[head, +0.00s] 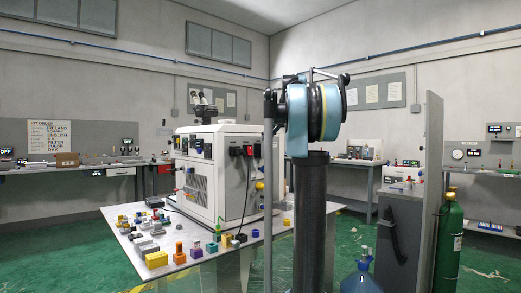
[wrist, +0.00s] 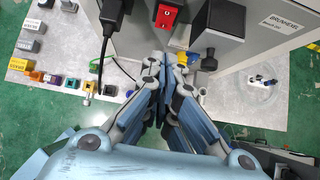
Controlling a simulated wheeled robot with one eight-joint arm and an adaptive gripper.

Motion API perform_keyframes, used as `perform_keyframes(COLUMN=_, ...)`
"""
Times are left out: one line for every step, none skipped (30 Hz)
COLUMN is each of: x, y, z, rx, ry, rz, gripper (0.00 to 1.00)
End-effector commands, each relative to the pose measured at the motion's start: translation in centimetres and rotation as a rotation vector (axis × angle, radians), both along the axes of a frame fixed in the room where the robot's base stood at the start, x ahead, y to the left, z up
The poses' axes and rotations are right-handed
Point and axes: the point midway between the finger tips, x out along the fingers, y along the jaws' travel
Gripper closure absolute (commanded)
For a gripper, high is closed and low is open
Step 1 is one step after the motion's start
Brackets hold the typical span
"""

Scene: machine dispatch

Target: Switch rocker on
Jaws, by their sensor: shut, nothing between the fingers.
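A white and grey bench machine (head: 222,185) stands on the table, with a red switch block (head: 248,151) on its right side face. In the wrist view the red block (wrist: 167,14) is at the top centre, with small dark parts on its face; its on or off position cannot be told. My gripper (wrist: 165,62) is shut and empty, its fingertips below the red block in the picture and apparently apart from it. In the head view my arm stands right of the machine, and my fingertips cannot be made out.
A black plug with a cable (wrist: 110,18) hangs left of the red block. Several coloured blocks (head: 156,260) crowd the table's front edge. A green gas cylinder (head: 448,240) and a blue bottle (head: 361,280) stand at the right.

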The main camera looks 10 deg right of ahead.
Motion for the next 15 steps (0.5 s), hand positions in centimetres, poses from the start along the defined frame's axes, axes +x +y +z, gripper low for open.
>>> perform_keyframes(x=-0.4, y=-0.3, z=0.7, rx=0.000, ry=0.000, rz=-0.001, gripper=1.00)
perform_keyframes(x=-0.6, y=-0.4, z=1.0, rx=0.000, ry=0.000, rz=-0.001, gripper=1.00)
perform_keyframes(x=-0.8, y=-0.6, z=1.3, rx=0.000, ry=-0.001, rz=-0.001, gripper=1.00)
perform_keyframes(x=-1.0, y=-0.7, z=1.6, rx=0.000, ry=-0.001, rz=-0.001, gripper=1.00)
perform_keyframes(x=-1.1, y=-0.7, z=1.8, rx=0.001, ry=0.000, rz=-0.001, gripper=1.00)
perform_keyframes(x=-1.2, y=-0.8, z=2.0, rx=0.001, ry=0.000, rz=-0.001, gripper=1.00)
perform_keyframes(x=-1.3, y=-0.9, z=2.2, rx=0.001, ry=0.000, rz=-0.001, gripper=1.00)
perform_keyframes(x=-1.4, y=-0.9, z=2.3, rx=0.001, ry=0.000, rz=-0.001, gripper=1.00)
perform_keyframes(x=-1.5, y=-0.9, z=2.4, rx=0.001, ry=-0.001, rz=0.000, gripper=1.00)
perform_keyframes(x=-1.5, y=-0.9, z=2.4, rx=0.001, ry=-0.001, rz=0.000, gripper=1.00)
perform_keyframes(x=-1.5, y=-0.9, z=2.5, rx=0.001, ry=-0.001, rz=0.000, gripper=1.00)
perform_keyframes(x=-1.5, y=-0.9, z=2.5, rx=0.001, ry=0.000, rz=0.001, gripper=1.00)
perform_keyframes(x=-1.5, y=-0.9, z=2.5, rx=0.001, ry=0.000, rz=0.001, gripper=1.00)
perform_keyframes(x=-1.5, y=-0.9, z=2.5, rx=0.001, ry=0.000, rz=0.001, gripper=1.00)
perform_keyframes(x=-1.5, y=-0.9, z=2.5, rx=0.000, ry=0.000, rz=0.001, gripper=1.00)
